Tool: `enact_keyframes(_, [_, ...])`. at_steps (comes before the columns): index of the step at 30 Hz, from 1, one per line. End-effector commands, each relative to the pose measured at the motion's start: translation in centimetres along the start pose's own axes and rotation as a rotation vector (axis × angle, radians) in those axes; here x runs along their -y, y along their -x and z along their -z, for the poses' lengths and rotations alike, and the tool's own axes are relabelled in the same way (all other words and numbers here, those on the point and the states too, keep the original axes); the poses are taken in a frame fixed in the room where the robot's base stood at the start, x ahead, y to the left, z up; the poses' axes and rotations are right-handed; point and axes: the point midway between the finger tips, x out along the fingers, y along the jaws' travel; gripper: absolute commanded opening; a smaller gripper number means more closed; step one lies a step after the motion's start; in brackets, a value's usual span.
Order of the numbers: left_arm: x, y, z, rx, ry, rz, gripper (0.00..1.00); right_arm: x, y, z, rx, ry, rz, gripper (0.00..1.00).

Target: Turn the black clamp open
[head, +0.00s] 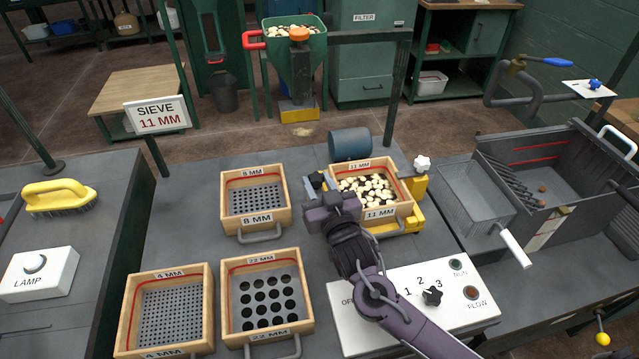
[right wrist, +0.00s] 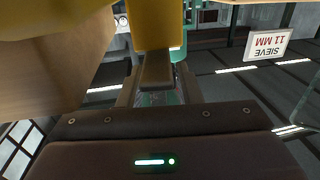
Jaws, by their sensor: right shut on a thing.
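The black clamp (right wrist: 156,70) shows in the right wrist view as a short dark bar below a yellow block. My right gripper (right wrist: 157,88) is shut on it, with one finger on each side. In the head view my right gripper (head: 322,186) is at the left side of the 11 MM sieve (head: 379,212), and its body hides most of the clamp there. This sieve is a wooden box with pale pieces in it, seated in a yellow frame (head: 417,190). My left gripper is not in view.
A white star knob (head: 422,163) is at the frame's right corner. A blue-grey cylinder (head: 349,144) is behind the sieve. The 8 MM (head: 284,207) and 22 MM (head: 303,290) sieves stand to the left. A white control box (head: 350,330) lies under my right arm.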

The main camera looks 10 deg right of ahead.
Motion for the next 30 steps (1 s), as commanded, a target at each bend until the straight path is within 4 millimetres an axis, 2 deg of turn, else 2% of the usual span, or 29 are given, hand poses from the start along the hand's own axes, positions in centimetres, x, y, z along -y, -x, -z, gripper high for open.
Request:
enact_keyframes(7, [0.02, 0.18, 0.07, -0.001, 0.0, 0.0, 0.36, 0.26, -0.03, 0.07, 0.001, -0.004, -0.131, 0.08])
enact_keyframes(18, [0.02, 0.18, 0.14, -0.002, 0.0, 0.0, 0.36, 0.17, 0.01, 0.06, 0.002, 0.0, -0.149, 0.08])
enact_keyframes(19, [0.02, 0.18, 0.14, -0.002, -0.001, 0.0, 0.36, 0.17, 0.01, 0.06, 0.002, 0.0, -0.149, 0.35])
enact_keyframes(23, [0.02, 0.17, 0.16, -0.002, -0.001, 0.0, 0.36, 0.18, 0.01, 0.05, 0.002, 0.0, -0.148, 0.52])
enact_keyframes(30, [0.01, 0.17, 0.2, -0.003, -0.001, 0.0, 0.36, 0.2, 0.02, 0.03, 0.002, 0.0, -0.148, 0.53])
